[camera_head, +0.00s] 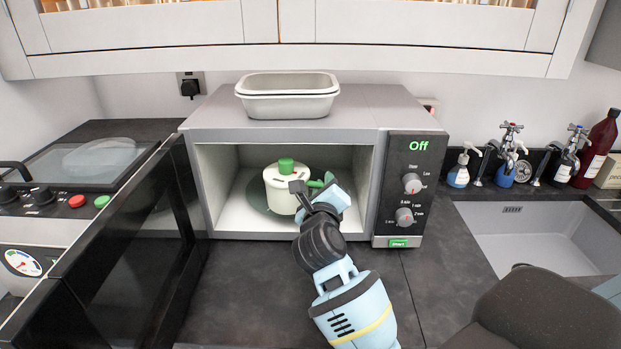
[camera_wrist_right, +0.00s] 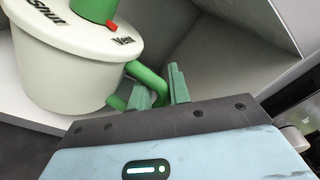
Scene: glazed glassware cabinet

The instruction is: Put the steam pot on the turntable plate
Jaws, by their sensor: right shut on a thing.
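The steam pot (camera_head: 281,192) is cream white with a green knob on its lid and a green side handle. It is upright inside the open microwave, over the dark green turntable plate (camera_head: 256,197). I cannot tell whether its base touches the plate. My right gripper (camera_head: 318,186) reaches in from the front right and is shut on the pot's green handle. In the right wrist view the pot (camera_wrist_right: 70,65) fills the upper left, and the fingers (camera_wrist_right: 160,90) are at the handle (camera_wrist_right: 148,80). My left gripper is out of view.
The microwave door (camera_head: 130,240) stands wide open on the left. The control panel (camera_head: 408,190) reads "Off". White trays (camera_head: 287,105) sit on top of the microwave. A sink (camera_head: 535,235) is at right, with taps and bottles behind. The dark counter in front is mostly clear.

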